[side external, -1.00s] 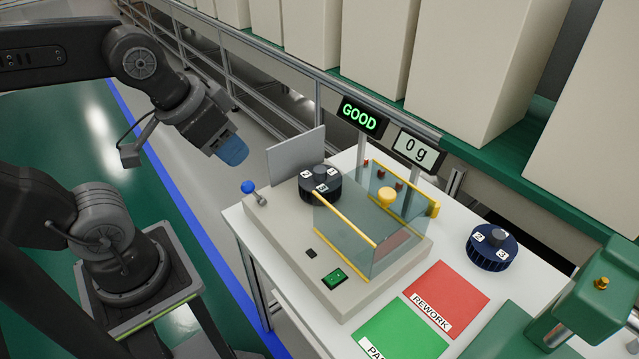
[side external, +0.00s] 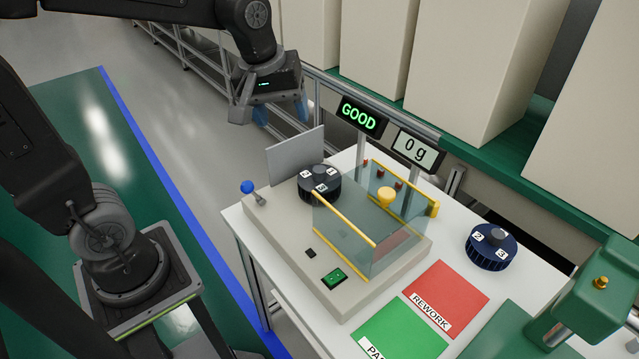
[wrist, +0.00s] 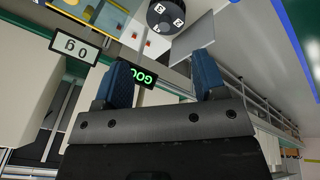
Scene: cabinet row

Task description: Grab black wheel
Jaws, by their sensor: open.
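The black wheel (side external: 320,184), with white numbered labels on top, sits on the beige machine base (side external: 285,232) beside the glass-walled enclosure. It also shows at the top of the wrist view (wrist: 165,15). My gripper (side external: 283,112) is open and empty, above and behind the wheel, clear of it. Its two blue fingers show spread apart in the wrist view (wrist: 163,78). A second, dark blue wheel (side external: 492,248) with white numbered labels lies on the white table to the right.
A grey upright plate (side external: 296,155) stands just behind the black wheel, and a blue-knobbed lever (side external: 248,188) is to its left. Yellow-edged glass walls (side external: 345,238) stand to its right. Display signs reading GOOD (side external: 360,116) and 0 g (side external: 415,150) rise behind. Red (side external: 447,298) and green mats lie in front.

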